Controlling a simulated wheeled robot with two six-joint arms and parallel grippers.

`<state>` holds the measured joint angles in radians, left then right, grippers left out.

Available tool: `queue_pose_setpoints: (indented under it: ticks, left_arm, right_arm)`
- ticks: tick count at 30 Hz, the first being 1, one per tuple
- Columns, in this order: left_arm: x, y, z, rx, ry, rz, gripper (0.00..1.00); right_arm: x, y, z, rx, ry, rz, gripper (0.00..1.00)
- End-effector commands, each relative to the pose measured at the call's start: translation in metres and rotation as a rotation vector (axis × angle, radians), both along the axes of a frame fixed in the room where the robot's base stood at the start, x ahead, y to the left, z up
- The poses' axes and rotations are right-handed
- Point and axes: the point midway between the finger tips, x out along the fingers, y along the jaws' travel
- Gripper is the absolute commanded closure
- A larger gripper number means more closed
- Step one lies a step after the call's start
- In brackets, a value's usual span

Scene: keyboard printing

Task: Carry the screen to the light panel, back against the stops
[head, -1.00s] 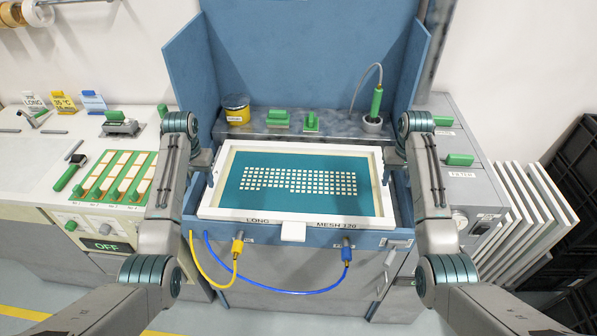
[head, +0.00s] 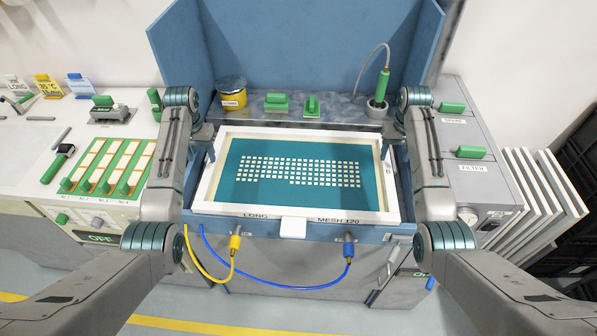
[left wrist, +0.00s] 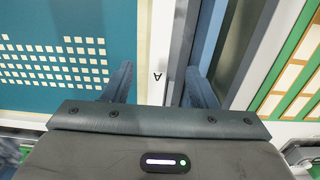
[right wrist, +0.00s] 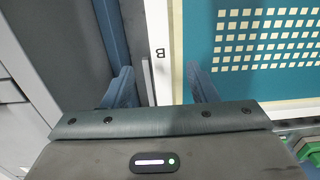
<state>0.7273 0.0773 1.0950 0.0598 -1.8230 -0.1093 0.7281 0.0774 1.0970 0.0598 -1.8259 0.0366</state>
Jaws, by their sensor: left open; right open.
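The screen is a white frame (head: 260,134) with a teal mesh (head: 270,200) and a white key pattern. It lies flat in the blue booth, with "LONG" and "MESH 120" on its front edge. My left gripper (head: 209,150) is at its left side. In the left wrist view, the open fingers (left wrist: 160,88) stand either side of the rim marked A (left wrist: 157,60). My right gripper (head: 391,146) is at its right side. In the right wrist view, the open fingers (right wrist: 163,88) straddle the rim marked B (right wrist: 161,55). I cannot identify the light panel or stops.
The blue booth (head: 290,60) has high back and side walls. A yellow jar (head: 232,93) and green-handled tools (head: 277,102) stand on the shelf behind the screen. Yellow and blue hoses (head: 290,287) hang at the front. White frames (head: 540,205) lean at right.

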Motion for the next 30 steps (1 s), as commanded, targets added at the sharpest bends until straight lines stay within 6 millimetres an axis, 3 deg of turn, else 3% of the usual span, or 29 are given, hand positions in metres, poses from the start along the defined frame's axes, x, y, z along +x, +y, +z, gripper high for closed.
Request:
queue_pose_setpoints:
  ticks: [6,12,18,26,27,30]
  left_arm:
    - [-0.001,0.000,-0.042,-0.001,0.005,0.000,0.47]
    - [0.000,0.000,-0.070,0.000,0.002,0.000,0.47]
    - [0.000,0.000,-0.082,0.000,0.000,0.000,0.47]
    - [0.000,0.000,-0.083,0.000,0.000,0.000,0.47]
    - [0.000,0.000,-0.083,0.000,0.000,0.000,0.49]
    - [0.000,0.000,-0.083,0.000,0.000,0.000,0.69]
  right_arm:
    - [-0.001,0.000,-0.042,0.000,0.004,0.000,0.47]
    - [0.000,0.000,-0.070,0.000,0.002,0.000,0.47]
    - [0.000,0.000,-0.082,0.000,0.001,0.000,0.47]
    - [0.000,0.000,-0.083,0.000,0.000,0.000,0.47]
    - [0.000,0.000,-0.083,0.000,0.000,0.000,0.49]
    - [0.000,0.000,-0.083,0.000,0.000,0.000,0.69]
